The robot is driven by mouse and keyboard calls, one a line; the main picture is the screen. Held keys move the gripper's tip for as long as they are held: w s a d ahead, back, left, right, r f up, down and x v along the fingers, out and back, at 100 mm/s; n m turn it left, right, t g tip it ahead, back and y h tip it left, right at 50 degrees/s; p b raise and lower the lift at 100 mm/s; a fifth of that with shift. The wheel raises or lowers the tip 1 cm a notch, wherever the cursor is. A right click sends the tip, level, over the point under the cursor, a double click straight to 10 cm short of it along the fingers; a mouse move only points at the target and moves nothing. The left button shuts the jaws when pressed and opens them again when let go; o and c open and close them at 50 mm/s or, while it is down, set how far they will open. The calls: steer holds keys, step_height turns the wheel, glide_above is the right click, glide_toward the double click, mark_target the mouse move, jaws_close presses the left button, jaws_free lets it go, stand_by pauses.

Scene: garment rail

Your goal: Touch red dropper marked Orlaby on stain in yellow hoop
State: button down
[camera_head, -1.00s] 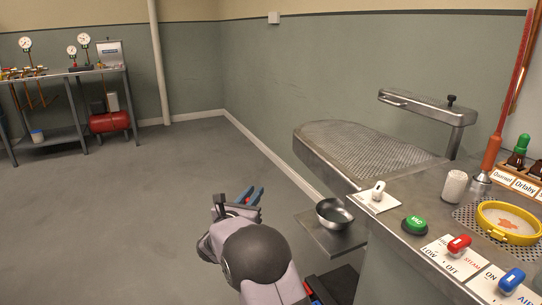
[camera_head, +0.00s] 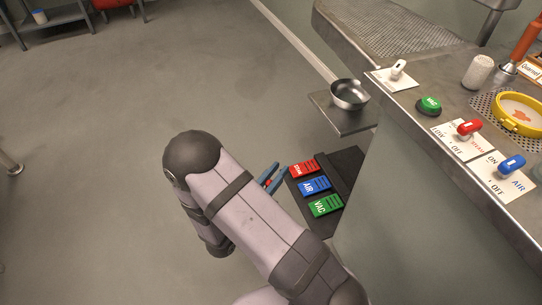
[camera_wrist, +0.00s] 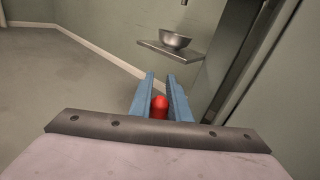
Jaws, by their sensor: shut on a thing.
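My gripper (camera_wrist: 160,95) has blue fingers and is shut on a red round-ended thing, which looks like the red dropper's bulb (camera_wrist: 159,107). No marking on it can be read, and its lower part is hidden. In the head view my gripper (camera_head: 272,176) is low, left of the counter, beside the foot pedals. The yellow hoop (camera_head: 508,127) lies on the perforated part of the counter at the right, well away from my gripper. An orange-red stain (camera_head: 522,115) shows on the pale cloth inside it.
Red, blue and green pedals (camera_head: 314,186) lie low beside the counter. A metal bowl (camera_head: 349,94) sits on a small shelf. Red (camera_head: 469,127) and blue (camera_head: 511,164) switches, a green button (camera_head: 428,104) and a white cylinder (camera_head: 478,72) stand on the counter.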

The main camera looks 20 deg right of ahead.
steer(key=w+d+r+p, duration=0.4)
steer(key=w+r+p, duration=0.1)
steer(key=r, duration=0.4)
steer(key=w+d+r+p, duration=0.4)
steer(key=w+r, duration=0.2)
steer(key=r, duration=0.2)
steer(key=w+d+r+p, duration=0.5)
steer(key=r, duration=0.4)
steer(key=s+d+r+g+p, duration=0.1)
steer(key=d+r+p, duration=0.3)
steer(key=d+r, duration=0.6)
steer(key=s+d+r+p, duration=0.1)
steer(key=d+r+p, duration=0.4)
steer(key=r, duration=0.9)
steer(key=s+d+r+m+g+h+p, duration=0.25)
steer(key=s+d+m+g+p, duration=0.35)
steer(key=s+d, duration=0.9)
steer(key=s+a+f+m+g+y+p, duration=0.1)
steer(key=s+g, duration=0.5)
steer(key=s, duration=0.8)
steer(key=s+f+m+g+y+p, duration=0.1)
steer(key=s+m+g, duration=0.4)
steer(key=s, duration=0.9)
step_height(320, 180, down, 2)
steer(key=shift+s+a+f+m+g+p, duration=0.2)
steer(key=shift+a+m+g+p, duration=0.15)
steer(key=shift+g+p, duration=0.3)
steer(key=shift+f, duration=0.1)
